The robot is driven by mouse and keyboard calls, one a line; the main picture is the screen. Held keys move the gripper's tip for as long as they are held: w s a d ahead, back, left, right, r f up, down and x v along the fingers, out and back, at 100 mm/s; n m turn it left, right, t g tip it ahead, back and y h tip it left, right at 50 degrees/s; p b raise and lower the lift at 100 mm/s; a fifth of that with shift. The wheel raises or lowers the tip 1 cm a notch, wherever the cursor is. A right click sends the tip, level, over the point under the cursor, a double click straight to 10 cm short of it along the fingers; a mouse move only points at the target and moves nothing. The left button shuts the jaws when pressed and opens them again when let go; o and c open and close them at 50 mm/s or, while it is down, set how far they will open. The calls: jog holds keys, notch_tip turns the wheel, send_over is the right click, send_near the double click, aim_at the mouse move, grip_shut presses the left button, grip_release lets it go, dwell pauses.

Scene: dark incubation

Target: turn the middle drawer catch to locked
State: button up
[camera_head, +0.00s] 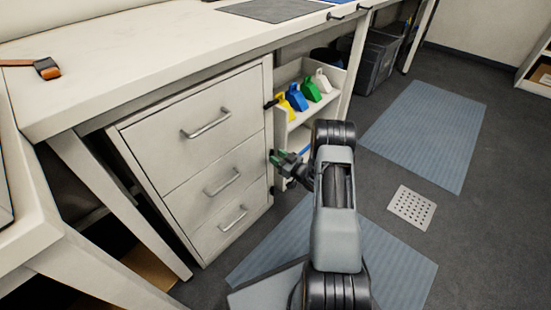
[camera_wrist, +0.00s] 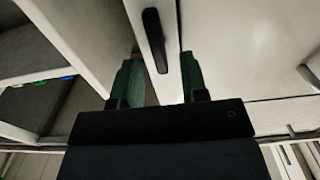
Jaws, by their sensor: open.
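The white drawer unit (camera_head: 150,150) stands under the bench with three closed drawers, and the middle drawer (camera_head: 200,195) has a bar handle. The middle drawer catch (camera_wrist: 155,40) is a dark elongated lever on the narrow strip beside the drawer front, slightly tilted in the wrist view. My gripper (camera_head: 280,158) is at the unit's right edge, at about middle drawer height. In the wrist view its green fingers (camera_wrist: 158,72) are apart, with the catch's lower end appearing between the tips. I cannot tell whether they touch it. In the head view the gripper largely hides this catch.
The upper catch (camera_head: 270,104) sits above on the same edge. An open shelf (camera_head: 335,85) with coloured scoops stands right of the unit, close to my gripper. A bench leg (camera_head: 355,60) and a grey crate (camera_head: 375,60) are beyond. The floor at right is mostly clear.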

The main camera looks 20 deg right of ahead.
jog(key=shift+w+a, duration=0.3)
jog(key=shift+w, duration=0.35)
grip_shut()
